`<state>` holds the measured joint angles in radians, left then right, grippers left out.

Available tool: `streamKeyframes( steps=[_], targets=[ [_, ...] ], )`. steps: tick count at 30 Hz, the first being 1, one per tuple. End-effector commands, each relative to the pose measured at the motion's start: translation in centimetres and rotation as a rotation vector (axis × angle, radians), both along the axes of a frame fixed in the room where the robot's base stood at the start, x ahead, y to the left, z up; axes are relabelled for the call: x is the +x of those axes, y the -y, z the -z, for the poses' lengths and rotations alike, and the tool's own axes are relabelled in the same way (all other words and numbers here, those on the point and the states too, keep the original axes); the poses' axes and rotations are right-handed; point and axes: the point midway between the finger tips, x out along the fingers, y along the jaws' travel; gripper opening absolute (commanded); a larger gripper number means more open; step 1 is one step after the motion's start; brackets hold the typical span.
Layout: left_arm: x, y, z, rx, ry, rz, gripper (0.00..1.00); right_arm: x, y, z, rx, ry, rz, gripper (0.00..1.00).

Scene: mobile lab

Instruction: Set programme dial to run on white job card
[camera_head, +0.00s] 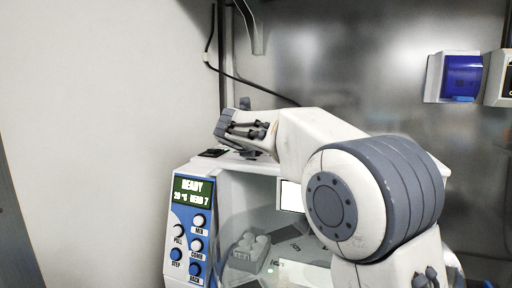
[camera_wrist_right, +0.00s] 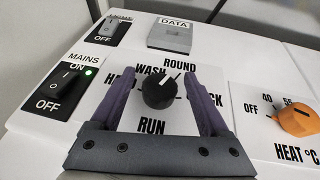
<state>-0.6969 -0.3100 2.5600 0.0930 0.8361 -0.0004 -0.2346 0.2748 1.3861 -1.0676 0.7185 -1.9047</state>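The black programme dial (camera_wrist_right: 158,92) is on the white panel in the right wrist view. Its white pointer mark seems to lean up and to the right, away from the RUN label below it. My right gripper (camera_wrist_right: 162,84) is open, with one finger on each side of the dial and gaps showing. The fingers hide parts of the side labels. In the head view my right gripper (camera_head: 248,132) is over the top of the machine and the dial cannot be made out. A white card-like rectangle (camera_head: 292,196) shows beside my arm; its writing is unreadable. My left gripper is out of view.
A MAINS switch (camera_wrist_right: 62,90) with a lit green lamp and a second switch (camera_wrist_right: 108,30) lie left of the dial. An orange HEAT knob (camera_wrist_right: 297,120) is on the right. The machine's display (camera_head: 192,191) reads READY. A blue wall box (camera_head: 460,77) hangs at right.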

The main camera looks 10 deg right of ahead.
Motion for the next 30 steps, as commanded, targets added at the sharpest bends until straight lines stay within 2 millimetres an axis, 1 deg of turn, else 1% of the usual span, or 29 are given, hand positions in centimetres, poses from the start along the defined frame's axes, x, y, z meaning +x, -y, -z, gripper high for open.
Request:
streamKeyframes(
  steps=[4, 7, 11, 18, 21, 25, 30],
  targets=[
    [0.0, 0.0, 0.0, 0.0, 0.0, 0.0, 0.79, -0.1, 0.0, -0.1, 0.0, 0.001, -0.001, 0.79],
    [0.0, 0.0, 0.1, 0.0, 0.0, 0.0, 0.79, -0.6, -0.3, -0.4, 0.0, 0.002, -0.001, 0.79],
    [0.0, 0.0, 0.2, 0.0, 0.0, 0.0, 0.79, -2.4, -1.2, -1.2, 0.0, 0.003, -0.004, 0.79],
    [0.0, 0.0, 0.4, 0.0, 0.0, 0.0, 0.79, -6.4, -3.1, -3.0, 0.001, 0.002, -0.004, 0.79],
    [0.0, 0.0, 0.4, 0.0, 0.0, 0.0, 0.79, -7.6, -3.7, -3.5, 0.001, 0.001, -0.003, 0.79],
    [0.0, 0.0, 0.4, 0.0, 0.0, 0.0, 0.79, -8.5, -4.0, -3.9, 0.0, 0.001, -0.002, 0.79],
    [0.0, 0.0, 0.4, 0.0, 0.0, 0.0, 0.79, -8.8, -4.1, -4.0, 0.0, 0.0, 0.0, 0.79]
  ],
)
